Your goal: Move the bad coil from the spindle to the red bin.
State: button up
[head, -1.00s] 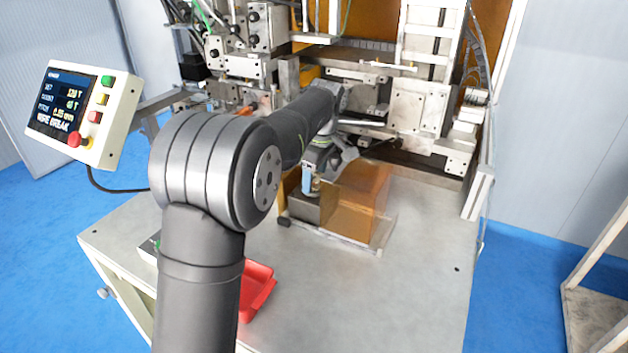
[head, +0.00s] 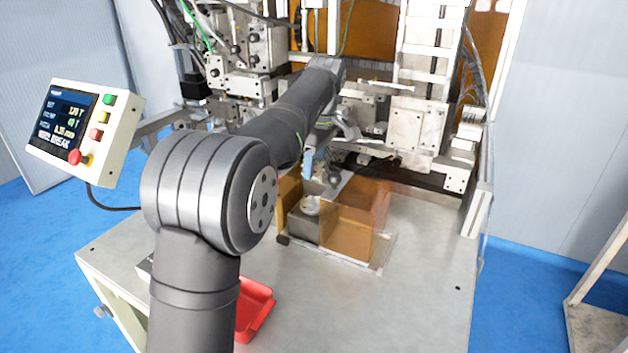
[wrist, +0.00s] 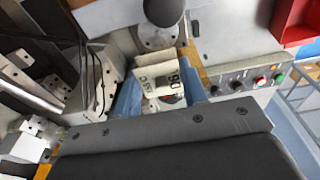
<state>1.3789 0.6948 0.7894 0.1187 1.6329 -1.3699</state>
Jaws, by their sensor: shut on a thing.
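In the wrist view, a cream coil (wrist: 160,78) with dark printed characters sits between the two blue fingers of my gripper (wrist: 163,92), which is shut on it. A bit of red shows just below it. In the head view my gripper (head: 318,168) is above the grey block with the pale round spindle top (head: 311,204), apart from it. I cannot make out the coil clearly there. The red bin (head: 262,292) stands on the table at the front, partly hidden by my arm. It also shows at the top right of the wrist view (wrist: 291,30).
An amber transparent guard (head: 355,222) stands right beside the spindle block. Winder machinery (head: 405,120) fills the back. A control panel (head: 84,122) with a screen and buttons is at the left. The table's right front (head: 390,310) is clear.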

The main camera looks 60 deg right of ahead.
jog(key=shift+r, duration=0.65)
jog(key=shift+s+a, duration=0.15)
jog(key=shift+a, duration=0.25)
jog(key=s+a+f, duration=0.3)
jog(key=a, duration=0.7)
jog(key=s+a+f, duration=0.2)
jog(key=a, duration=0.8)
jog(key=s+a+f, duration=0.3)
jog(key=a, duration=0.7)
jog(key=w+f, duration=0.2)
jog(key=w, duration=0.1)
jog(key=w+f, duration=0.2)
jog(key=w, duration=0.2)
jog(key=w+f, duration=0.2)
jog(key=w, duration=0.2)
jog(key=shift+w+d+f, duration=0.2)
jog(key=shift+d+f, duration=0.05)
jog(key=shift+f, duration=2.05)
jog(key=shift+f, duration=0.1)
